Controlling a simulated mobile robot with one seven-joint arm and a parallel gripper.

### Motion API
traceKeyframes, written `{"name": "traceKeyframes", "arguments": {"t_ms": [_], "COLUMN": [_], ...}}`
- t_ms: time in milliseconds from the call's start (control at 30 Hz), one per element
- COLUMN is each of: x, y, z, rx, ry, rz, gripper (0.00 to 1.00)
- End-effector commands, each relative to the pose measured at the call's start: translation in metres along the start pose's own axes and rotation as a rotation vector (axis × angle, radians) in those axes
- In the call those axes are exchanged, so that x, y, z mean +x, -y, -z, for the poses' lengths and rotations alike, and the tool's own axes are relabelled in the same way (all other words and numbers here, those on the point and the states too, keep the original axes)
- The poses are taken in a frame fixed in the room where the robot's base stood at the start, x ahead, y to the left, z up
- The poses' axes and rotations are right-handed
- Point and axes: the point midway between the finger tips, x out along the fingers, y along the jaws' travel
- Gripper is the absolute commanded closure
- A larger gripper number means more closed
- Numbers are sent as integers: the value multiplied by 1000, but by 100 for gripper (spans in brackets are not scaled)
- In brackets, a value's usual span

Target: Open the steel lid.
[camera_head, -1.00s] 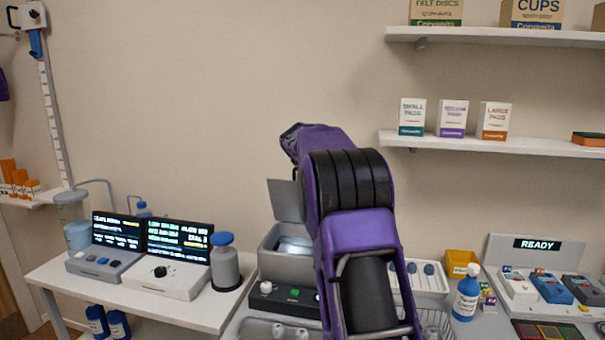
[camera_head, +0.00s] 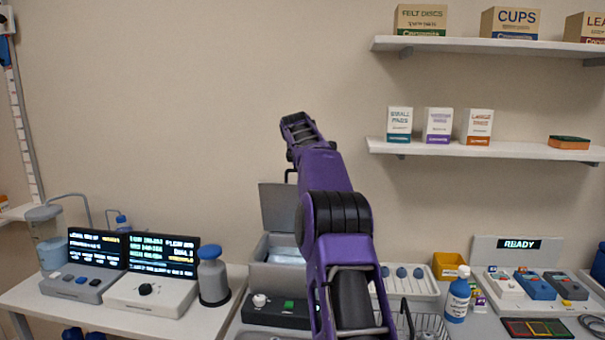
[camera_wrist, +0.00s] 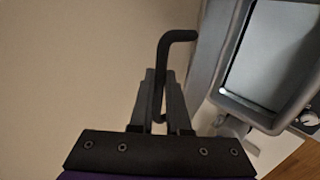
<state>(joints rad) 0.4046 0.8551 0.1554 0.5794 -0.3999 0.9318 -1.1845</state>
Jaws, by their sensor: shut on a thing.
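The steel lid (camera_head: 280,207) stands raised, nearly upright, at the back of an open steel box (camera_head: 275,275) in the head view. My arm covers the lid's right part. In the wrist view my gripper (camera_wrist: 161,85) is shut on a black bent bar handle (camera_wrist: 178,37), whose top sticks out past the fingers. A bit of this handle also shows in the head view (camera_head: 290,173) by the lid's top edge, left of my arm. The open box (camera_wrist: 275,55) with its pale inside lies right of my gripper. My fingers are hidden in the head view.
A black control box with a green button (camera_head: 288,305) stands before the steel box. A grey bottle (camera_head: 213,280) and two display consoles (camera_head: 150,285) stand left. A white tray (camera_head: 410,283) and blue bottle (camera_head: 458,297) stand right.

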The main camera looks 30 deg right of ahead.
Motion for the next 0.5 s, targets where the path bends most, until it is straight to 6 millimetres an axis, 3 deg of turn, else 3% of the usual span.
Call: {"name": "traceKeyframes", "arguments": {"t_ms": [433,467,500], "x": [1,1,1], "y": [0,0,0], "z": [0,0,0], "rx": [-1,-1,-1], "ry": [0,0,0], "rz": [4,4,4], "gripper": [100,80,73]}}
